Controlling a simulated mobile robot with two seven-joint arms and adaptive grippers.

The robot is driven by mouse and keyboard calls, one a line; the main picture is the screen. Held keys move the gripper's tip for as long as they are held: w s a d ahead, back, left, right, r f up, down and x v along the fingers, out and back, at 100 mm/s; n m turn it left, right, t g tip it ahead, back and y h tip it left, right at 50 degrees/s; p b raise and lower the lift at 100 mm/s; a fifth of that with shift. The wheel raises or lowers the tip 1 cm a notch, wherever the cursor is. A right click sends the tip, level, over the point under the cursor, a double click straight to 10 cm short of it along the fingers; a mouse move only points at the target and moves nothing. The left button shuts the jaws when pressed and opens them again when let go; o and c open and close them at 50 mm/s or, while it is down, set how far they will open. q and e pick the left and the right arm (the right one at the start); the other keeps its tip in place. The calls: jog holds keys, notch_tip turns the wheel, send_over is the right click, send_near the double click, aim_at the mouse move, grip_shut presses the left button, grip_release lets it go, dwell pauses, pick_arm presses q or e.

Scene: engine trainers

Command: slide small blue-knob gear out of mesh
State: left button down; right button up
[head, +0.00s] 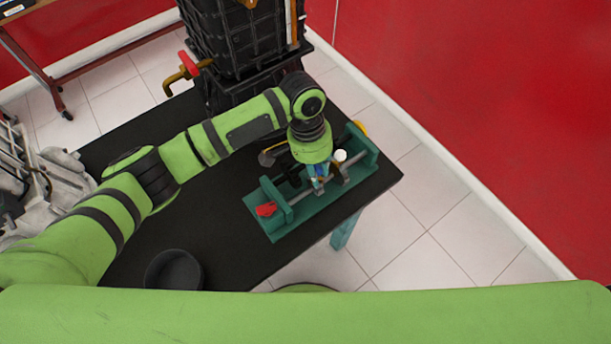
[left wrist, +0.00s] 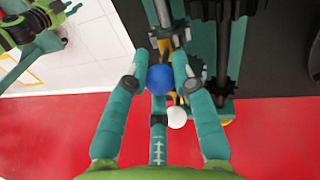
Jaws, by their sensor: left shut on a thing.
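The blue knob (left wrist: 160,79) of the small gear shows between the fingers of my left gripper (left wrist: 163,62) in the left wrist view. My left gripper is shut on the blue knob. In the head view my left gripper (head: 318,178) points down over the teal gear trainer (head: 277,227), near its middle. Dark gears (left wrist: 222,70) show to the right in the left wrist view. A white knob (head: 341,155) stands beside the gripper. The small gear's teeth are mostly hidden by my fingers, so I cannot tell whether they mesh. My right gripper is not in view.
The trainer lies on a black table (head: 215,225) near its right edge. A red part (head: 266,209) is at the trainer's near end. A black bowl (head: 174,270) sits at the table's front. A large black engine block (head: 235,45) stands behind.

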pick_arm(q)
jog(key=shift+w+d, duration=0.45)
jog(key=shift+d, duration=0.2)
jog(key=shift+w+d, duration=0.1)
jog(key=shift+d, duration=0.05)
jog(key=shift+r, duration=0.1)
jog(key=c, duration=1)
grip_release()
jog(key=shift+d, duration=0.1)
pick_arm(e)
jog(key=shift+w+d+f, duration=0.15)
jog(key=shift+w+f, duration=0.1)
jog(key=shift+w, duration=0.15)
pick_arm(q)
jog(key=r, duration=0.4)
jog(key=w+a+r, duration=0.1)
jog(key=r, duration=0.2)
jog(key=a+r, duration=0.1)
jog(key=r, duration=0.3)
jog(key=shift+w+r, duration=0.25)
jog(key=shift+r, duration=0.1)
